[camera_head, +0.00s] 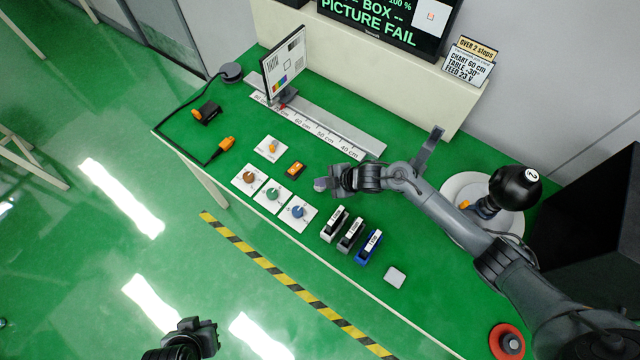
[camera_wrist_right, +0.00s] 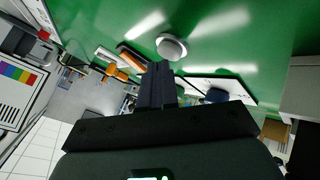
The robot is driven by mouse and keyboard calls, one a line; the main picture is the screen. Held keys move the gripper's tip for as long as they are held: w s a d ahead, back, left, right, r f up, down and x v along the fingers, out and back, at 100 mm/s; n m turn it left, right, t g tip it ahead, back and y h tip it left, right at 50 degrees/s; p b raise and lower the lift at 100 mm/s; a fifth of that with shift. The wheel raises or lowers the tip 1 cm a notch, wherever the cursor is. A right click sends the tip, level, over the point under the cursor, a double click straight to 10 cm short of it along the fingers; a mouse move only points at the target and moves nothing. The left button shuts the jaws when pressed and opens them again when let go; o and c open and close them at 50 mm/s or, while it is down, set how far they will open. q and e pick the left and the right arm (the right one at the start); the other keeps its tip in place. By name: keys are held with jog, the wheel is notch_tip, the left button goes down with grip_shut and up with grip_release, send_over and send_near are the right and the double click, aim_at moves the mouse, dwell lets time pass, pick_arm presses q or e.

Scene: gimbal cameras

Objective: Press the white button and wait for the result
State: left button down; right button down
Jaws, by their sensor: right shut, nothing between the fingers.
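A pale rounded-square pad (camera_head: 395,276), which may be the white button, lies on the green table near its front edge. A round pale grey button-like disc (camera_wrist_right: 171,47) shows just beyond my fingertips in the right wrist view. I cannot tell which is the white button. My right gripper (camera_head: 333,184) is shut and empty over the middle of the table, with a pale round end showing at its tip. I cannot tell whether it touches the disc. My left gripper (camera_head: 207,335) is low over the floor, and its fingers are unclear. The screen (camera_head: 385,28) reads "BOX -- PICTURE FAIL".
White plates with knobs (camera_head: 272,197), several small labelled blocks (camera_head: 350,236) and an orange switch (camera_head: 295,169) surround the right gripper. A test chart (camera_head: 284,62) stands on a ruler rail (camera_head: 325,130). A red button (camera_head: 507,341) and black camera-like device (camera_head: 514,188) are at right.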

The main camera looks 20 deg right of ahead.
jog(key=shift+f, duration=0.35)
jog(key=shift+r, duration=0.15)
dwell(0.4)
jog(key=shift+r+p, duration=0.7)
notch_tip(320, 180, up, 5)
jog(key=p, duration=0.4)
jog(key=shift+p, duration=0.4)
jog(key=shift+a, duration=0.15)
dwell(0.4)
